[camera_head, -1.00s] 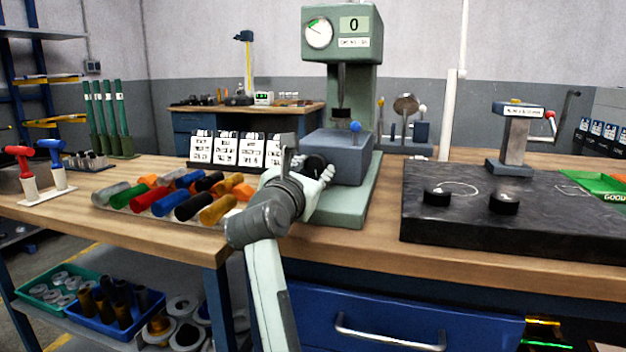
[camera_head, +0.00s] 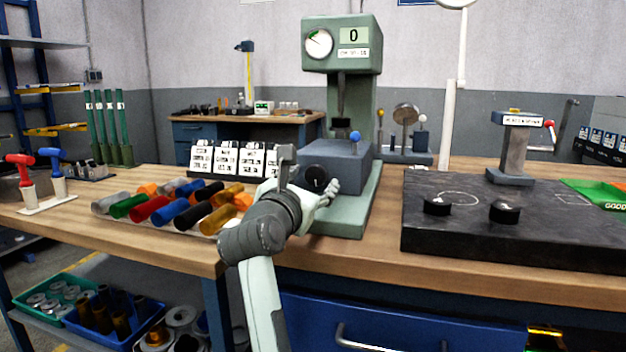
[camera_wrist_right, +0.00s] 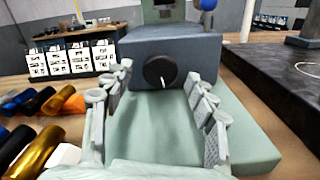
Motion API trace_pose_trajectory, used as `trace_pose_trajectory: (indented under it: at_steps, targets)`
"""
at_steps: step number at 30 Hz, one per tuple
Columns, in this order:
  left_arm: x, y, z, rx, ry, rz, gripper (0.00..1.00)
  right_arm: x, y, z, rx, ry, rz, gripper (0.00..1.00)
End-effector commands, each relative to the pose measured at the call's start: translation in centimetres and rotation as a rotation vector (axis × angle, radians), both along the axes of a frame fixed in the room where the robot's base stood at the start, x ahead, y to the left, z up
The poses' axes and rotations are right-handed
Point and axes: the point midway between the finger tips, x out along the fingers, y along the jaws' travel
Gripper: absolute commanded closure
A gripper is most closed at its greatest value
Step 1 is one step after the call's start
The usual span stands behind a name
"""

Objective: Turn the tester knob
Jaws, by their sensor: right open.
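The tester (camera_head: 342,60) is a green press-like machine with a dial, a display reading 0 and a grey-blue block (camera_head: 350,160) low on its front. The black tester knob (camera_head: 316,178) is on the block's front face, partly beside my right gripper in the head view. In the right wrist view the knob (camera_wrist_right: 160,71) shows fully, with a white mark pointing about straight down. My right gripper (camera_wrist_right: 160,100) is open, its fingers on either side of the knob's line and short of it, apart from the knob. The left gripper is not in view.
Several coloured cylinders (camera_head: 172,208) lie left of my right arm, with white label cards (camera_head: 228,160) behind. A dark slab (camera_head: 515,225) with two black knobs is on the right. A blue ball lever (camera_head: 354,136) stands on the block.

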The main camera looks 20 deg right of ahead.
Motion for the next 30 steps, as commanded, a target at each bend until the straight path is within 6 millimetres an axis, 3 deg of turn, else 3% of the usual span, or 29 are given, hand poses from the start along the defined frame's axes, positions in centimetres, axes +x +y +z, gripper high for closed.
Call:
trace_pose_trajectory:
  at_steps: [9, 15, 30]
  targets:
    - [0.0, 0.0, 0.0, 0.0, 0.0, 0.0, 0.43, -5.6, 3.8, -0.1, 0.0, 0.0, 0.002, 0.43]
    - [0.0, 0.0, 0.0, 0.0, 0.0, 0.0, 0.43, -8.0, 5.4, 0.0, 0.0, 0.001, 0.001, 0.43]
    - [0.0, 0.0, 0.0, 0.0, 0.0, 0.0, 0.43, -8.8, 5.9, 0.0, 0.001, 0.0, 0.001, 0.43]
